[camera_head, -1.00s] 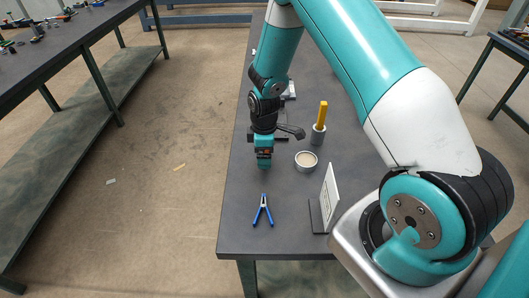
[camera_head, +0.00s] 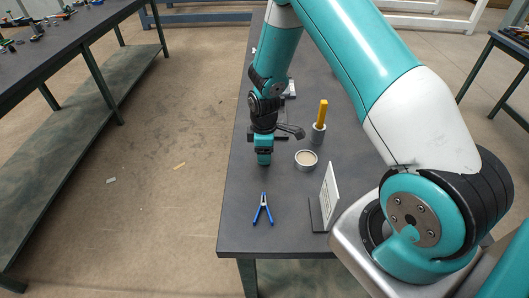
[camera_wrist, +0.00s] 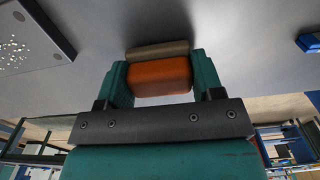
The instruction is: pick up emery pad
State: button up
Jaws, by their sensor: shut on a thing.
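The emery pad (camera_wrist: 160,78) shows in the wrist view as an orange block with a grey-brown strip along its far edge. It lies between the two teal fingers of my gripper (camera_wrist: 161,70), which is shut on its sides. In the head view my gripper (camera_head: 263,157) points down over the left edge area of the dark table (camera_head: 245,230). The pad cannot be made out in the head view, where the gripper hides it. I cannot tell for certain how far the pad is above the table.
A round tin (camera_head: 306,160) stands just right of my gripper, with a yellow-handled tool (camera_head: 322,115) in a grey holder behind it. Blue-handled pliers (camera_head: 263,211) lie in front, beside an upright white sign (camera_head: 330,192). The table's front left corner is clear.

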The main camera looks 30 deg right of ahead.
notch_tip(320, 180, up, 19)
jog(key=b, duration=0.2)
jog(key=shift+r+b, duration=0.2)
jog(key=shift+b, duration=0.15)
